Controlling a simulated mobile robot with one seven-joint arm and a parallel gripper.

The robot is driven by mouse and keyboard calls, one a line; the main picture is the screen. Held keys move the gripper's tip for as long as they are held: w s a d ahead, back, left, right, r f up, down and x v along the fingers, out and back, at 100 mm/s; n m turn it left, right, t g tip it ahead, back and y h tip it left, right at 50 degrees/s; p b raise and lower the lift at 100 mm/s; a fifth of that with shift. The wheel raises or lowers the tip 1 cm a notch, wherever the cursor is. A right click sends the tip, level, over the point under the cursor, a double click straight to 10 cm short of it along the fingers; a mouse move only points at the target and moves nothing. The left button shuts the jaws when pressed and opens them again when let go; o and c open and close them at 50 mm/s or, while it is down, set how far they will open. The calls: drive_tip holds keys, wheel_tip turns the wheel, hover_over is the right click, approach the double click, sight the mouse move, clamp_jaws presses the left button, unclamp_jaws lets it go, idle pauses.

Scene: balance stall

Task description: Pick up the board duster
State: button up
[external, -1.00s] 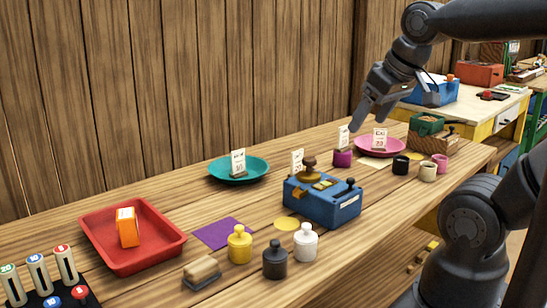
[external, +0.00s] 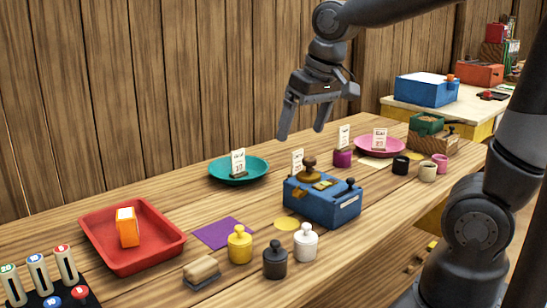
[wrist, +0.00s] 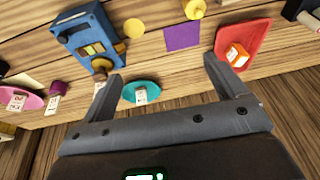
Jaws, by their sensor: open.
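The board duster (external: 201,272) lies on the wooden bench near its front edge, left of the yellow weight. It has a pale wooden top and a dark grey underside. I cannot make it out in the wrist view. My gripper (external: 302,133) is open and empty, high above the back of the bench, up and to the right of the duster and well apart from it. Its two fingers also show in the wrist view (wrist: 162,72), spread apart with nothing between them.
A red tray (external: 170,252) with an orange box (external: 127,227) stands left of the duster. Yellow (external: 240,245), black (external: 275,260) and white (external: 306,243) weights stand to its right. A blue balance (external: 322,203), teal plate (external: 255,172) and purple square (external: 222,233) lie behind.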

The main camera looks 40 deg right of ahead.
drive_tip(key=w+a+f+g, duration=0.1)
drive_tip(key=w+a+f, duration=0.3)
drive_tip(key=a, duration=0.4)
drive_tip(key=g, duration=0.2)
hover_over(200, 264)
wheel_tip(200, 264, down, 11)
drive_tip(key=shift+n+h, duration=0.3)
drive_tip(key=shift+h, duration=0.1)
wheel_tip(200, 264, down, 6)
drive_tip(key=shift+s+a+r, duration=0.1)
drive_tip(key=shift+s+r, duration=0.05)
drive_tip(key=f, duration=0.5)
drive_tip(key=shift+w+d+f, duration=0.2)
drive_tip(key=shift+f, duration=0.1)
drive_tip(key=c, duration=1.1)
